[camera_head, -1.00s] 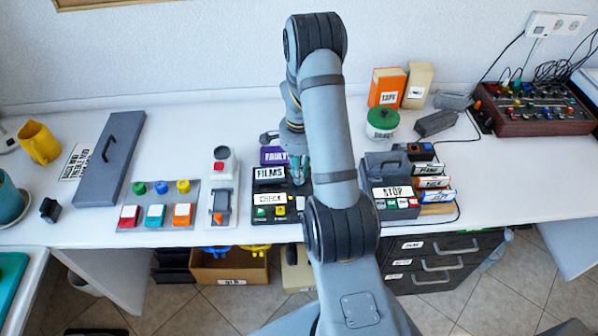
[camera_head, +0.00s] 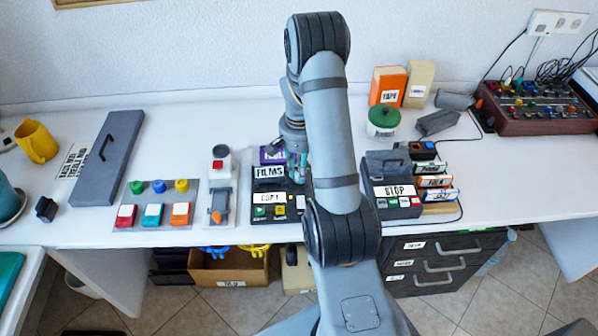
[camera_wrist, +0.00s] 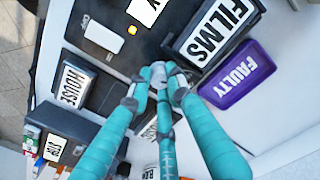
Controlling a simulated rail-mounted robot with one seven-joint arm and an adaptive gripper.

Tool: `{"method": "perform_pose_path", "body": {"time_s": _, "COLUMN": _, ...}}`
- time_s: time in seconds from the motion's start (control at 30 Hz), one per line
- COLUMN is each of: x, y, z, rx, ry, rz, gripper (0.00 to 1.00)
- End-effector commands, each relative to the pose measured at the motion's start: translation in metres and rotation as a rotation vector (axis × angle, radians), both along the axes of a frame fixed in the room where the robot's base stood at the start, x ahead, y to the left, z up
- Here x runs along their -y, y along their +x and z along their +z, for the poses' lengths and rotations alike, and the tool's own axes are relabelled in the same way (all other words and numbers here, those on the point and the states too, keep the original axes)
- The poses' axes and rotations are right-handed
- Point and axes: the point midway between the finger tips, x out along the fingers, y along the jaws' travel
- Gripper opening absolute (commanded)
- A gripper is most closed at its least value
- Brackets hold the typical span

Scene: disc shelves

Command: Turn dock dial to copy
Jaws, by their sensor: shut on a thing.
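The dock is a black box (camera_head: 296,208) on the desk in the head view, with a white label that seems to read COPY (camera_head: 270,199) and green and yellow buttons on its front. A box labelled FILMS (camera_head: 269,172) stands on it at the left; it also shows in the wrist view (camera_wrist: 208,35). My gripper (camera_head: 298,172) reaches down over the dock's right part. In the wrist view my gripper (camera_wrist: 158,80) has its teal fingers closed around a small grey dial (camera_wrist: 158,68) on the dock. The fingers hide much of the dial, and I cannot read its pointer.
A purple FAULTY tray (camera_wrist: 238,75) lies close behind the FILMS box. A grey STOP machine (camera_head: 393,190) stands right of the dock, and a lever unit (camera_head: 219,195) stands to its left. A green-lidded jar (camera_head: 383,120) stands behind.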

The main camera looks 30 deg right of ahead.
Motion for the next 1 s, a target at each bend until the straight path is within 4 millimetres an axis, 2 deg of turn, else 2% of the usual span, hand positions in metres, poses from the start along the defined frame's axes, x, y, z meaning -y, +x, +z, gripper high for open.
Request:
{"method": "perform_pose_path", "body": {"time_s": 0.4, "x": 0.0002, "y": 0.0006, "z": 0.0003, "rx": 0.002, "ry": -0.001, "rz": 0.178, "gripper": 0.0}}
{"method": "perform_pose_path", "body": {"time_s": 0.9, "x": 0.0003, "y": 0.0005, "z": 0.0005, "rx": 0.002, "ry": -0.001, "rz": 0.198, "gripper": 0.0}}
{"method": "perform_pose_path", "body": {"time_s": 0.93, "x": 0.0002, "y": 0.0006, "z": 0.0005, "rx": 0.002, "ry": -0.001, "rz": 0.198, "gripper": 0.19}}
{"method": "perform_pose_path", "body": {"time_s": 1.0, "x": 0.0002, "y": 0.0006, "z": 0.0005, "rx": 0.002, "ry": -0.001, "rz": 0.198, "gripper": 0.23}}
